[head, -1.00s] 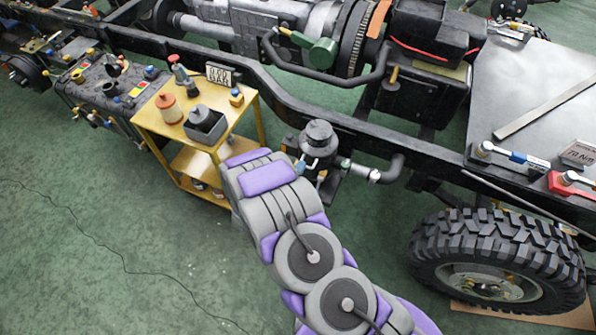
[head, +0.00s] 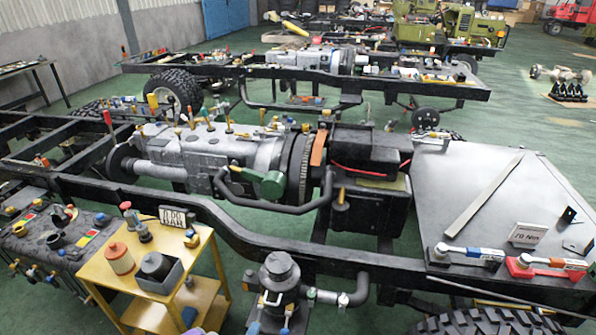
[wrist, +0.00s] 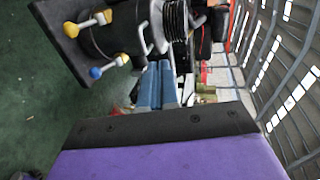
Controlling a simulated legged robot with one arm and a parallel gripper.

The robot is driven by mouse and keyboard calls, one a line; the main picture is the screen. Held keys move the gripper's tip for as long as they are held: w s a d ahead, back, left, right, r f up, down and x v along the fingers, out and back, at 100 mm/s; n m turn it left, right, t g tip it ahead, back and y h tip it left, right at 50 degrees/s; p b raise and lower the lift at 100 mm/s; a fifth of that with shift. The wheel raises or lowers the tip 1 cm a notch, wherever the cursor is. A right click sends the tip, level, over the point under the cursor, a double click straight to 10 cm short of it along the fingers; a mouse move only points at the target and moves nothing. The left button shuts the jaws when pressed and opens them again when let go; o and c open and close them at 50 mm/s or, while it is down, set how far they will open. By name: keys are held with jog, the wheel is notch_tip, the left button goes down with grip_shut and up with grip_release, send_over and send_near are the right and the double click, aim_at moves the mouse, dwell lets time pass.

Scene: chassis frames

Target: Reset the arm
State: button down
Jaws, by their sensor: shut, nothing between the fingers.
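My arm does not clearly show in the head view. In the wrist view, a purple and black part of my arm fills the lower middle. Two blue-grey fingers of my gripper (wrist: 160,72) reach up from behind its black edge. They lie side by side, shut, with nothing seen between them. Dark machinery with yellow and blue knobs (wrist: 100,35) is above and left of the fingers. I cannot tell how far apart they are.
A black chassis frame (head: 235,225) crosses the head view, carrying a grey gearbox (head: 200,150). A yellow cart (head: 195,262) with cans stands at lower left. A grey plate (head: 470,195) with torque wrenches is at right. Green floor (head: 225,85) shows behind.

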jog(key=w+a+r+n+g+y, duration=0.3)
jog(key=a+r+g+y, duration=0.1)
jog(key=a+r+g, duration=0.2)
jog(key=s+d+r+n+g+y, duration=0.2)
jog(key=r+n, duration=0.2)
jog(key=r, duration=0.3)
jog(key=s+d+r+n+g+y, duration=0.1)
jog(key=d+r+n+g, duration=0.1)
jog(key=r+n, duration=0.35)
jog(key=s+d+r+n+g+h, duration=0.1)
jog(key=s+d+r, duration=0.3)
jog(key=s+d, duration=0.4)
jog(key=s+d+r+n+g+h, duration=0.2)
jog(key=s+d+r+n+g, duration=0.1)
jog(key=s+d, duration=0.6)
jog(key=s+d+r+n+g+h, duration=0.1)
jog(key=s+d+r, duration=0.5)
jog(key=d, duration=0.9)
jog(key=s+n+g, duration=0.1)
jog(key=s+n, duration=0.1)
jog(key=s, duration=0.1)
jog(key=shift+s+r+g+h, duration=0.15)
jog(key=shift+r+g+h, duration=0.2)
jog(key=shift+g+h, duration=0.05)
